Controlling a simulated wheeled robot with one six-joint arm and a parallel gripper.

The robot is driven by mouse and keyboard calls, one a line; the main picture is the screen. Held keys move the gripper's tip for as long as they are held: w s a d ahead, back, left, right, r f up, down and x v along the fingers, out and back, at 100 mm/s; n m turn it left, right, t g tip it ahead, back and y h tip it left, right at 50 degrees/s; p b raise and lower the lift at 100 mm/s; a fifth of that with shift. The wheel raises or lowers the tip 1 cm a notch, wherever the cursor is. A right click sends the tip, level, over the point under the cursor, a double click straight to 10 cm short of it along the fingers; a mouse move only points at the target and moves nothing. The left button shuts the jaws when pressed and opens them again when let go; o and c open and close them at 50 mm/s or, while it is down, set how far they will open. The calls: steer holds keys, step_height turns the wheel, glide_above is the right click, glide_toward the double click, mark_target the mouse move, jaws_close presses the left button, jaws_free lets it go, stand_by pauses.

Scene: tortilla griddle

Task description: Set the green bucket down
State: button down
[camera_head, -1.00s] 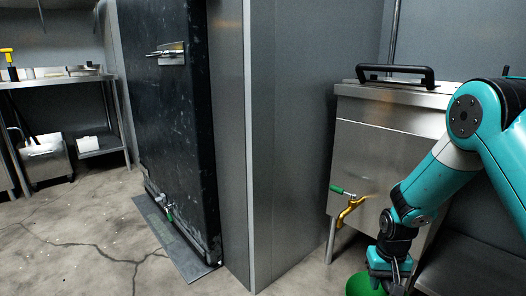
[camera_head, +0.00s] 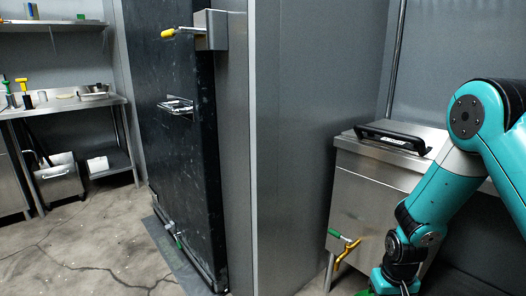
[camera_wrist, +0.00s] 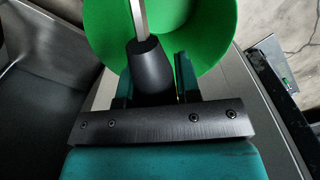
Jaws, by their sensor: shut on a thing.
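The green bucket (camera_wrist: 205,32) fills the upper middle of the wrist view, with its open inside facing the camera. A grey metal bar with a black grip (camera_wrist: 148,66) runs from the bucket to between my fingers. My gripper (camera_wrist: 153,88) is shut on this black grip. In the head view my gripper (camera_head: 392,282) is low at the right, and only a sliver of the green bucket (camera_head: 366,293) shows at the bottom edge. The bucket's base and what lies under it are hidden.
A steel vat (camera_head: 375,195) with a black-handled lid and a brass tap (camera_head: 346,252) stands beside my arm. A tall dark door (camera_head: 180,150) and grey wall panel stand left of it. A steel table (camera_head: 70,104) holds tools at far left. Cracked floor (camera_head: 95,255) is open there.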

steer(key=s+r+p, duration=0.4)
steer(key=r+p, duration=1.1)
steer(key=r, duration=0.1)
steer(key=shift+r, duration=0.2)
